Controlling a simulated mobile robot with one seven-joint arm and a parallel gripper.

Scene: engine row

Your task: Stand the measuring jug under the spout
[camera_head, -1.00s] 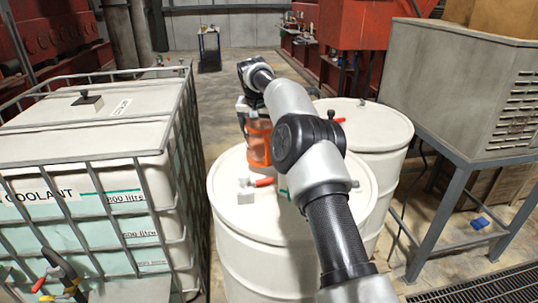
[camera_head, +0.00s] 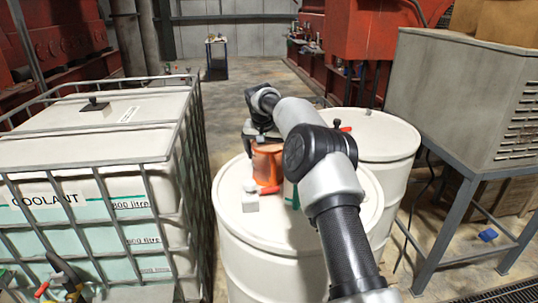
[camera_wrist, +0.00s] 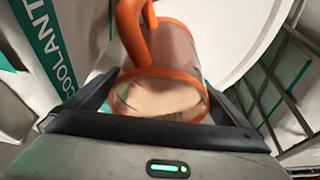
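The measuring jug (camera_head: 267,163) is clear-sided and orange, with an orange rim and handle. It is over the far part of the front drum lid in the head view; I cannot tell whether it touches the lid. In the wrist view, the jug (camera_wrist: 170,65) sits between the fingers of my gripper (camera_wrist: 163,95), which appear closed on its sides near the rim. In the head view my gripper (camera_head: 257,132) is partly hidden by the arm. I cannot tell which fitting is the spout; a valve (camera_head: 66,275) with red and yellow parts shows at the lower left.
A caged coolant tank (camera_head: 95,155) stands left, close to the white front drum (camera_head: 265,265). On the drum lid are a small pale block (camera_head: 251,203) and a red lever (camera_head: 270,189). A second drum (camera_head: 385,140) stands behind. A grey cabinet (camera_head: 450,95) on a stand is right.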

